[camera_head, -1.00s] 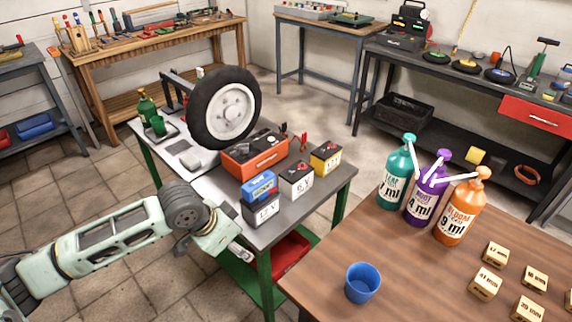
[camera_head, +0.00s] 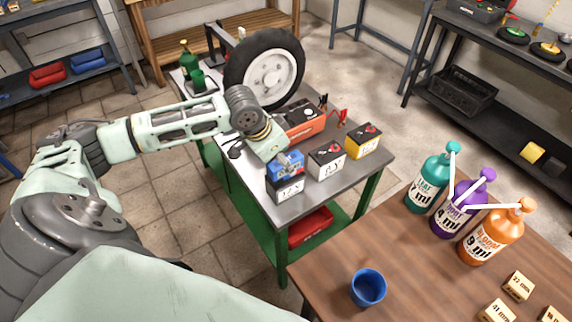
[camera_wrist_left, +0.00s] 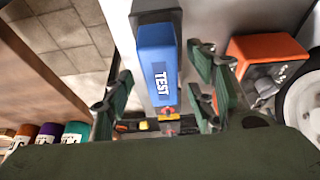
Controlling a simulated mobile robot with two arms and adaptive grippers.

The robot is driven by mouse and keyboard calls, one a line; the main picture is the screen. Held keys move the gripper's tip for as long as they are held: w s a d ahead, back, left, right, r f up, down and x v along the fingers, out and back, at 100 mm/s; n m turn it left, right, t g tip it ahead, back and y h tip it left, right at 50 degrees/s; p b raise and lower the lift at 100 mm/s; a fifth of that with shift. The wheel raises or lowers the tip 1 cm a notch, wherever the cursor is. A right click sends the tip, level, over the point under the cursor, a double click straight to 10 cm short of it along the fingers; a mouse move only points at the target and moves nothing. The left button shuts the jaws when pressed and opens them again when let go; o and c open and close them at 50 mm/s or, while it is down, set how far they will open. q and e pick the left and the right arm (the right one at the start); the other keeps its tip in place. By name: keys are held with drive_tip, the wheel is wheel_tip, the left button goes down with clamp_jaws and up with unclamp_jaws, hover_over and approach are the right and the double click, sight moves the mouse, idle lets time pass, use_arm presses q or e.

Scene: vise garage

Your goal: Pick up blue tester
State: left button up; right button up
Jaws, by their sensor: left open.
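The blue tester (camera_head: 286,163) sits on top of the 12 V battery (camera_head: 287,190) at the near edge of the metal table. In the left wrist view the blue tester (camera_wrist_left: 160,62) shows its "TEST" label. My right gripper is not in view.
Two more batteries, one white-labelled (camera_head: 326,160) and one yellow (camera_head: 362,141), stand right of the tester. An orange-red charger (camera_head: 305,122) and a wheel (camera_head: 265,72) are behind. A wooden table with bottles (camera_head: 485,235) and a blue cup (camera_head: 368,287) is in front.

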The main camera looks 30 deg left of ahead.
use_arm(q)
drive_tip(key=x, duration=0.3)
drive_tip(key=shift+w+a, duration=0.1)
drive_tip(key=shift+r, duration=0.1)
drive_tip(key=shift+c, duration=0.6)
clamp_jaws()
